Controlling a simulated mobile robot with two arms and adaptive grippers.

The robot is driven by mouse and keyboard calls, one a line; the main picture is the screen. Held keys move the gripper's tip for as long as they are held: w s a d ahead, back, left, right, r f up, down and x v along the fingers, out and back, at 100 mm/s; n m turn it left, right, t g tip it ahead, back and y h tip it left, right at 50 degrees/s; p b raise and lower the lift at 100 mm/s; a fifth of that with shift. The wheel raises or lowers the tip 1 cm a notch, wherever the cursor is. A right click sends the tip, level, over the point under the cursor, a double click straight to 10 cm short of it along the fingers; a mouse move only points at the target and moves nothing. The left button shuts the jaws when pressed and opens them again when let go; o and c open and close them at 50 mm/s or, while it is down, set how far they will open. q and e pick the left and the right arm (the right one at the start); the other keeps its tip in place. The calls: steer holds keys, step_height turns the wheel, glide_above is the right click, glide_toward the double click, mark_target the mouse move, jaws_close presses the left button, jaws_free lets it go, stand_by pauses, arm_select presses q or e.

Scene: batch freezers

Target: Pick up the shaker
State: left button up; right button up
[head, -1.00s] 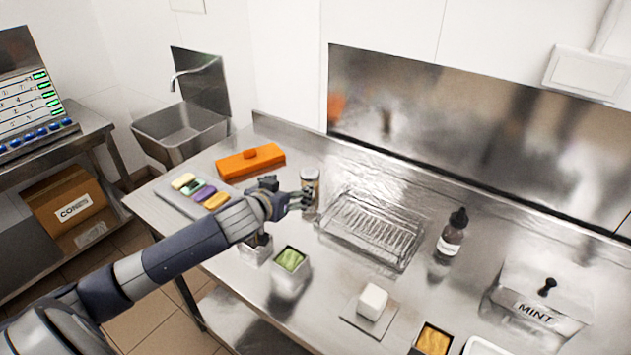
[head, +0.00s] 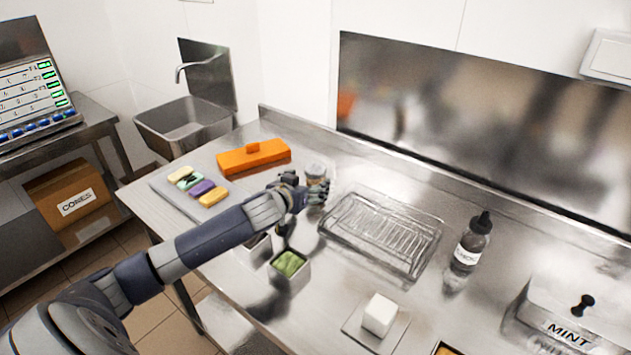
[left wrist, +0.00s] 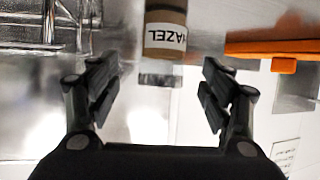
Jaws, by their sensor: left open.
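The shaker (head: 317,172), a small cylinder with a brown and white label, stands on the steel counter behind the drying rack's left end. My left gripper (head: 306,191) is at it and hides its lower part in the head view. In the left wrist view the shaker (left wrist: 164,38) appears upside down, its label showing "AZEL", with a clear end towards me. My left gripper (left wrist: 158,88) is open there, with one finger on each side of the shaker and gaps on both sides. My right gripper is not in view.
A wire rack tray (head: 385,235) lies just right of the shaker. An orange box (head: 253,160) and a tray of coloured bars (head: 165,187) are to the left. A green-filled container (head: 289,266) is under my arm. A dropper bottle (head: 470,245) stands further right.

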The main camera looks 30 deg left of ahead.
mark_target(311, 179)
arm_select(q)
steer(key=shift+x, duration=0.95)
steer(key=shift+w+a+r+p, duration=0.1)
steer(key=shift+w+a+p, duration=0.05)
steer(key=shift+w+p, duration=0.3)
steer(key=x, duration=0.3)
steer(key=shift+p, duration=0.35)
steer(key=shift+w+a+f, duration=0.15)
steer(key=shift+w+f, duration=0.1)
steer(key=shift+w, duration=0.25)
steer(key=c, duration=1.2)
